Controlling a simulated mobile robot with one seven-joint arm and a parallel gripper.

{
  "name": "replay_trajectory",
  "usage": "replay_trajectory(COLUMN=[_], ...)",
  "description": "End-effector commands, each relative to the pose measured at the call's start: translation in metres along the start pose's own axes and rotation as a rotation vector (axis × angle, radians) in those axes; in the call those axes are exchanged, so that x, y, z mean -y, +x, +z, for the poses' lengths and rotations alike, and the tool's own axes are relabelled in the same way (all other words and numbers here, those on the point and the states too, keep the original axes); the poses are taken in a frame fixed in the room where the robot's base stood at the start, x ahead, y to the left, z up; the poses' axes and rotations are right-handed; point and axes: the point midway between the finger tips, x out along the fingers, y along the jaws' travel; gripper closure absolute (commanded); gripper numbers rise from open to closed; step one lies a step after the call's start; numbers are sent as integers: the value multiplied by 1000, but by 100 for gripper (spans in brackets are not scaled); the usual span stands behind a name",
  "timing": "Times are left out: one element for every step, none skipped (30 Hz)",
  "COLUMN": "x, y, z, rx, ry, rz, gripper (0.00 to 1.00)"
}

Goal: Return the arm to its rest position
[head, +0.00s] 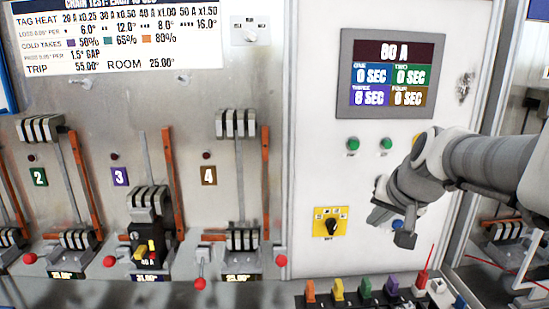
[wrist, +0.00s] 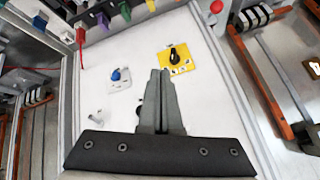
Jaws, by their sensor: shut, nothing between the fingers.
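My arm (head: 485,160) reaches in from the right in the head view, in front of the white control panel. My gripper (head: 403,238) hangs at its end, beside a blue button (head: 397,223) that it partly covers. In the wrist view my gripper (wrist: 159,73) is shut, with its fingers together and nothing between them. A yellow plate with a black rotary knob (wrist: 173,54) lies just past the fingertips in that picture, and the blue button (wrist: 116,75) is to their left. Whether the fingers touch the panel I cannot tell.
Numbered breaker bays with levers and red knobs (head: 280,261) stand to the left. Colored blocks (head: 338,289) line the front edge. The panel's upper left is clear.

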Motion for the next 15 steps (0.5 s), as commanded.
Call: replay_trajectory(x=[7,9,11,12,12,12,11,10,7,5,3,0,-3,-5,-8], y=[-14,-20,-28,-34,-39,-46,-51,-55,-61,-64,-67,-71,-73,-75,-77], z=[21,34,50,62,74,90,102,114,128,139,148,160,168,174,182], rx=[15,27,42,53,63,77,87,96,108,115,122,131,137,142,147], ry=[-46,-71,-105,-130,-155,-189,-213,-237,-267,-288,-308,-332,-349,-362,-379], rz=[-2,0,3,5,9,14,18,23,30,34,40,46,52,57,62], gripper=[100,100,100,100,100,100,100,100,100,100,100,100,100,100,100])
